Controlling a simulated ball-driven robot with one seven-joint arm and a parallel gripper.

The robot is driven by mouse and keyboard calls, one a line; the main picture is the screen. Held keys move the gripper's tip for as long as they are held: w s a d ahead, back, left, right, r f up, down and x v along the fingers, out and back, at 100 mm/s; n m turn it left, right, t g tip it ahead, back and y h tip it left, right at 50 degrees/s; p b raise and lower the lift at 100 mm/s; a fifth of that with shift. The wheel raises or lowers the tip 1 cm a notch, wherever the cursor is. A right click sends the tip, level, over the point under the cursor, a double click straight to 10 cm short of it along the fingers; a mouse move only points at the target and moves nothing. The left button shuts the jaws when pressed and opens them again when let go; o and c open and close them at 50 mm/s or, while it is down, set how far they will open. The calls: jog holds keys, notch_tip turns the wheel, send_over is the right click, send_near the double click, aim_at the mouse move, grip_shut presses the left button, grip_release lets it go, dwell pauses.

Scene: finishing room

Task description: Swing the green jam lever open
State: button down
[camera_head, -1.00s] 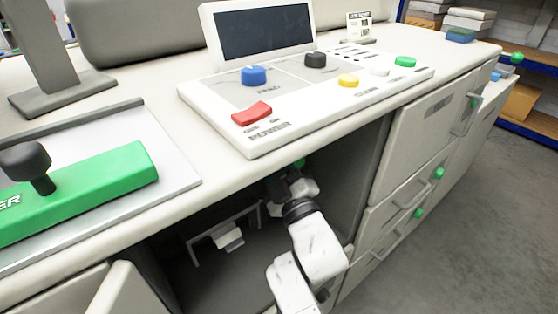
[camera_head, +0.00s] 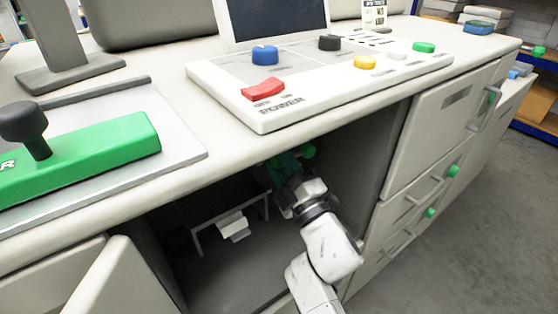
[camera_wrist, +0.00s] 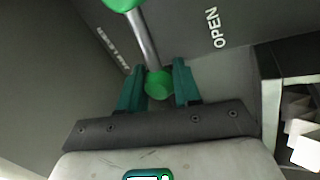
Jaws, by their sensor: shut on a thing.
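The green jam lever (camera_wrist: 144,40) is a grey rod inside the dark cabinet opening, with a round green hub at the top edge of the wrist view and a green ball knob (camera_wrist: 158,84) at its near end. My gripper (camera_wrist: 159,86) has its two teal fingers on either side of the knob, shut on it. In the head view my gripper (camera_head: 284,166) reaches into the opening under the counter; a bit of green (camera_head: 307,151) shows beside it, while most of the lever is hidden.
The word OPEN is printed on the panel right of the lever. A bracket with white pieces (camera_head: 234,226) stands in the cabinet, left of my arm. The counter edge overhangs the opening; drawers with green knobs (camera_head: 453,171) are on the right. Grey floor lies clear beyond.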

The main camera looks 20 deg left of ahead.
jog(key=shift+f, duration=0.15)
jog(key=c, duration=0.8)
grip_release()
jog(key=shift+p+v, duration=1.3)
jog(key=shift+v, duration=4.1)
